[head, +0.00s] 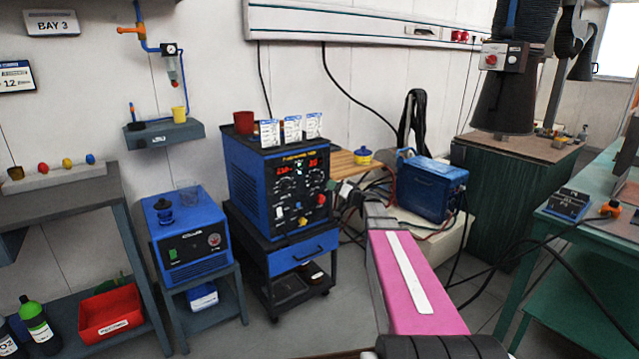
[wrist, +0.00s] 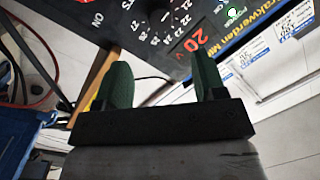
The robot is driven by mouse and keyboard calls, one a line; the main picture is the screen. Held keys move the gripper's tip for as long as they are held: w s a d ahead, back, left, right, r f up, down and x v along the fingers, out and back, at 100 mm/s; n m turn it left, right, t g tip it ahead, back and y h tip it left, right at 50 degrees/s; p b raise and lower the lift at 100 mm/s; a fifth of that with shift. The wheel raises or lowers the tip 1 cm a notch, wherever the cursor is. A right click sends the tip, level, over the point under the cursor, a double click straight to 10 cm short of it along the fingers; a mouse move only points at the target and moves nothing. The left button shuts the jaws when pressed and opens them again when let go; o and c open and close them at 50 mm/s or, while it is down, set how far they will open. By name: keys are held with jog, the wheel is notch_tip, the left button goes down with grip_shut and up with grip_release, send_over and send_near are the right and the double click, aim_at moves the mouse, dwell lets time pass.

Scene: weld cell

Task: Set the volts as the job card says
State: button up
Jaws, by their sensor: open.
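The blue welding power source (head: 262,190) stands on a cart in the head view, its front panel carrying red displays, knobs and switches. Three job cards (head: 292,128) stand on its top; their writing is too small to read. In the wrist view, the volts display (wrist: 203,40) reads 20 with a V. A knob (wrist: 160,10) with a numbered scale around it, including 22 to 25, is partly cut off at the top edge. My gripper (wrist: 161,65) is open and empty, its green fingers apart below the knob in the picture. The cards (wrist: 290,45) show partly at right.
A red mug (head: 244,122) stands on the power source beside the cards. A smaller blue unit (head: 188,240) is on a stand at left. A blue case (head: 430,188) and several cables lie to the right of the panel. A green bench (head: 590,240) is at far right.

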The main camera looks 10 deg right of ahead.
aim_at(318, 181)
jog(key=x, duration=1)
jog(key=shift+a, duration=0.1)
jog(key=c, duration=0.9)
